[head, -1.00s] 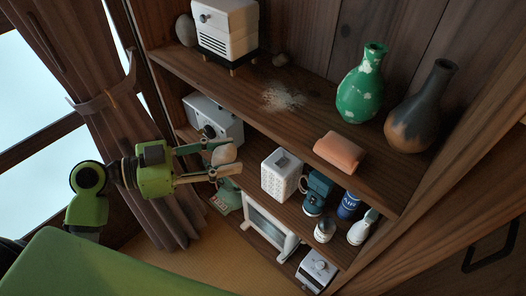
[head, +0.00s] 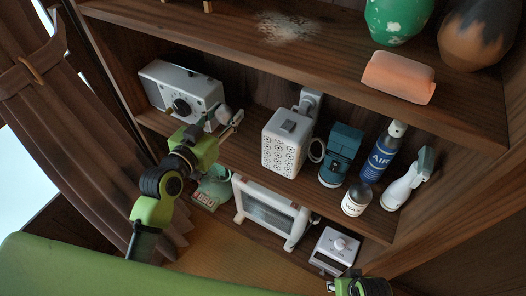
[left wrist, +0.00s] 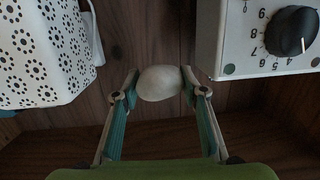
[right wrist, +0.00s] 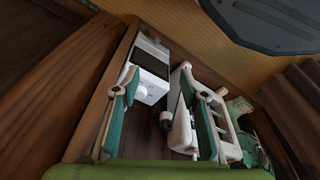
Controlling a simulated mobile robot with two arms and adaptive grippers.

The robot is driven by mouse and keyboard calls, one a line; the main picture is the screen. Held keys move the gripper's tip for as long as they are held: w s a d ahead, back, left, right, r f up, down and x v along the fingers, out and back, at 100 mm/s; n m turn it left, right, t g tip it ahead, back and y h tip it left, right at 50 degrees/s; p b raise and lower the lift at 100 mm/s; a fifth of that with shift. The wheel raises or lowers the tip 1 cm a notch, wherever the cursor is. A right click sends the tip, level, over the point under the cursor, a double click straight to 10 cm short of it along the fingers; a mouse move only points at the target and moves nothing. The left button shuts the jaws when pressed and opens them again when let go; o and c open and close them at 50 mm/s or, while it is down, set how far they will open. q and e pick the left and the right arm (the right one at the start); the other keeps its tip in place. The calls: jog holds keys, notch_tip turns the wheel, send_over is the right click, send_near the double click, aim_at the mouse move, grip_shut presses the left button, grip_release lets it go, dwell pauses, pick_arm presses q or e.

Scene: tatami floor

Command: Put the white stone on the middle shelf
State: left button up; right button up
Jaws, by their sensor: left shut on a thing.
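The white stone (left wrist: 158,83) is pinched between the fingertips of my left gripper (left wrist: 157,88). In the head view the stone (head: 222,114) shows small at the tip of the left gripper (head: 228,122). The gripper is at the middle shelf (head: 245,143), between a grey device with a dial (head: 178,92) and a white perforated box (head: 286,142). I cannot tell whether the stone touches the board. My right gripper (right wrist: 165,95) is open and empty; it faces the lower shelf.
Right of the perforated box stand a teal machine (head: 341,155), a blue spray can (head: 382,150), a small jar (head: 356,199) and a spray bottle (head: 406,180). The upper shelf holds an orange block (head: 398,77) and vases. A white frame-like appliance (head: 268,212) and kitchen scale (head: 213,190) are below.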

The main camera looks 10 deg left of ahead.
pick_arm(q)
notch_tip(320, 180, down, 2)
jog(key=w+d+n+y+b, duration=0.1)
jog(key=w+d+b, duration=0.1)
jog(key=b, duration=0.4)
send_over(238, 143)
jog(key=shift+y, duration=0.3)
notch_tip(238, 143, down, 5)
jog(key=shift+f, duration=0.75)
jog(key=shift+f+b, duration=0.75)
jog(key=shift+f, duration=0.9)
pick_arm(e)
notch_tip(238, 143, up, 10)
jog(key=t, duration=0.1)
jog(key=shift+s+d, duration=0.2)
jog(key=shift+s, duration=0.15)
pick_arm(q)
jog(key=shift+f, duration=0.1)
jog(key=o, duration=1.2)
jog(key=shift+s, duration=0.1)
jog(key=shift+c, duration=0.2)
